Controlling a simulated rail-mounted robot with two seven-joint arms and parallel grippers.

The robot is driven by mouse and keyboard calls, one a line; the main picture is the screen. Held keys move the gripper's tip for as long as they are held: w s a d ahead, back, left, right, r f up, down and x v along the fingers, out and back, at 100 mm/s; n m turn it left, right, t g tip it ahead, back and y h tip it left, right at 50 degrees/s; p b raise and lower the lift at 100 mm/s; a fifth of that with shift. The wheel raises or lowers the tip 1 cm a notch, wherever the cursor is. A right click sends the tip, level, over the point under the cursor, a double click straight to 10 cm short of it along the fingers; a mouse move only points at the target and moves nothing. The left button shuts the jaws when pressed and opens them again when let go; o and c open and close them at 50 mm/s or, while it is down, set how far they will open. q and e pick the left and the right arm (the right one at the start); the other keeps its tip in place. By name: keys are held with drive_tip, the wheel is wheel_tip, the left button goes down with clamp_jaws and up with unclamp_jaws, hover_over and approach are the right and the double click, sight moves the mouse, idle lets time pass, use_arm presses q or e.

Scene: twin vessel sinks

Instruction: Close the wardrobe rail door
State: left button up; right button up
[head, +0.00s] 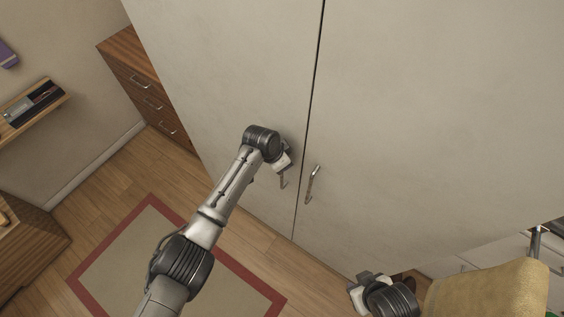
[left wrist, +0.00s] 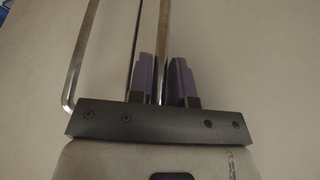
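The wardrobe fills the head view with a pale left door (head: 230,70) and right door (head: 430,110). A narrow dark gap runs between them; I cannot tell whether either stands slightly ajar. The left door's handle (head: 283,181) is partly hidden by my left gripper (head: 283,166). In the left wrist view, my left gripper (left wrist: 162,80) has its purple fingers close on both sides of a metal handle bar (left wrist: 163,30). The right door's handle (head: 313,185) is free; a second bar (left wrist: 80,55) shows left of the fingers. My right gripper (head: 362,291) is low, its fingers unclear.
A wooden drawer unit (head: 150,95) stands left of the wardrobe. A red-bordered rug (head: 150,250) lies on the wood floor. A wall shelf (head: 35,105) is at far left. A yellowish chair (head: 490,290) stands at lower right, near my right arm.

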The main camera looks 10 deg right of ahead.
use_arm(q)
drive_tip(key=shift+o, duration=1.3)
drive_tip(key=v, duration=1.4)
drive_tip(key=shift+s+b, duration=0.2)
drive_tip(key=shift+b, duration=0.15)
